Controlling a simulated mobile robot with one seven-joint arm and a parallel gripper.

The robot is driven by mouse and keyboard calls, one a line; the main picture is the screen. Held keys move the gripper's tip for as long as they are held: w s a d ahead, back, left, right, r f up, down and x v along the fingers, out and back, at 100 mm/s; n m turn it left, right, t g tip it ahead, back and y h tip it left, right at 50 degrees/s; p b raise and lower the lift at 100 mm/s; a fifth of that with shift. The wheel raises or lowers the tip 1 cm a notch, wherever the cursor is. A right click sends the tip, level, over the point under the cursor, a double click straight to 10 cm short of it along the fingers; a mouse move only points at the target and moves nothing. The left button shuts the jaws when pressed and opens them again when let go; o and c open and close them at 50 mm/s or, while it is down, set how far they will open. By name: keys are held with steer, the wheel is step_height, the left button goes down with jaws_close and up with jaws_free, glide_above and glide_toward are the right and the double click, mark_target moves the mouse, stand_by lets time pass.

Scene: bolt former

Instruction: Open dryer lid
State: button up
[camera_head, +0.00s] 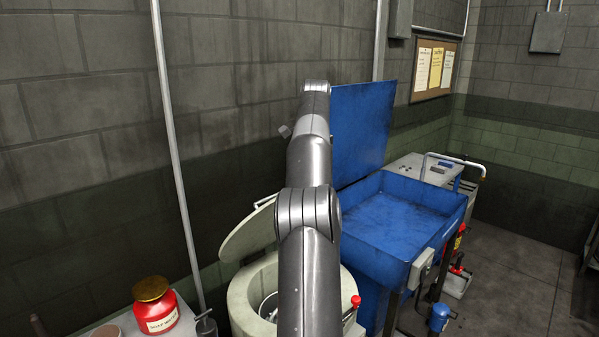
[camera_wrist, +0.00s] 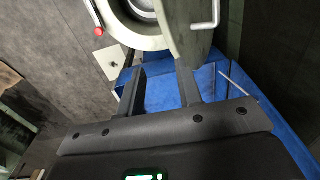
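The dryer (camera_head: 243,301) is a pale green round tub at the bottom middle of the head view, partly hidden behind my arm. Its lid (camera_head: 247,234) stands tilted up and back, off the tub's mouth, with a light bar handle (camera_head: 265,201) near its top. The wrist view shows the tub's round opening (camera_wrist: 140,8), and the lid (camera_wrist: 190,42) beside it with its handle (camera_wrist: 209,24). My gripper (camera_wrist: 161,72) has its two fingers apart with nothing between them. It appears apart from the lid. In the head view my arm hides the gripper.
A blue washer basin (camera_head: 400,215) with a raised blue lid (camera_head: 362,125) stands right of the dryer. A red knob (camera_head: 356,301) is at the dryer's right side. A red jar (camera_head: 155,306) sits on a bench at lower left. A vertical pipe (camera_head: 178,160) runs along the wall.

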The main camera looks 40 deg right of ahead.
steer(key=shift+s+d+r, duration=0.1)
steer(key=shift+s, duration=0.1)
